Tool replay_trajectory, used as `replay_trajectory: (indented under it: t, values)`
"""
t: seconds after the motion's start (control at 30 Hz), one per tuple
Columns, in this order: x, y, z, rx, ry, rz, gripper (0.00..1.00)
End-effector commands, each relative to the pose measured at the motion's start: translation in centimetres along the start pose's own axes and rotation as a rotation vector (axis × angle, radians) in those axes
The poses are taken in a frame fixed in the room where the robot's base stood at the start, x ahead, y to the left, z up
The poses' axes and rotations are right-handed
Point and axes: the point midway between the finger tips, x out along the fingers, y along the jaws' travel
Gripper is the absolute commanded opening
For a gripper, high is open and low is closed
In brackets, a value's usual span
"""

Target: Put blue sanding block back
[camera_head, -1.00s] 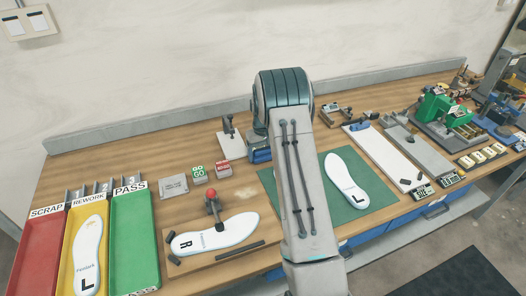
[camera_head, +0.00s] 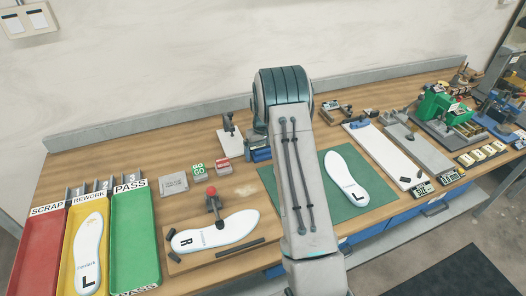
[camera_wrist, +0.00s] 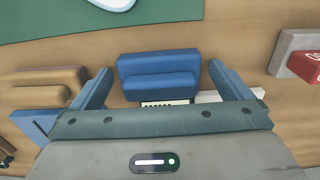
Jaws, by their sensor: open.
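A blue block (camera_wrist: 158,64) with a stepped shape, which looks like the sanding block, lies in the middle of the wrist view. My gripper (camera_wrist: 161,76) is open, with one blue finger on each side of the block and a visible gap on both sides. I cannot tell how far the fingertips are above the bench. In the head view a blue block (camera_head: 261,155) shows just left of my arm, at the back edge of the green mat.
The green mat (camera_head: 375,204) holds a white L insole (camera_head: 345,178). A red block (camera_head: 223,166) and a white stand plate (camera_head: 231,148) are left of my arm. In the wrist view, a wooden piece (camera_wrist: 40,88) with blue below it lies left of the fingers.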

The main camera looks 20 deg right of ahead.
Motion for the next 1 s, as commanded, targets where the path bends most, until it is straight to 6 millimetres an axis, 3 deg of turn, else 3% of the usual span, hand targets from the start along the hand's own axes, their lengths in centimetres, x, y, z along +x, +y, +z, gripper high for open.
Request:
replay_trajectory:
  t: [0.5,0.73,0.87,1.0]
  values:
    - [-10.0,0.0,-0.1,0.0,0.004,0.001,0.99]
    - [-12.3,-0.1,0.1,0.0,0.004,0.001,0.99]
    - [-14.4,-1.1,1.5,-0.001,0.021,0.001,0.99]
    - [-18.0,-3.1,4.7,0.001,0.054,0.001,0.99]
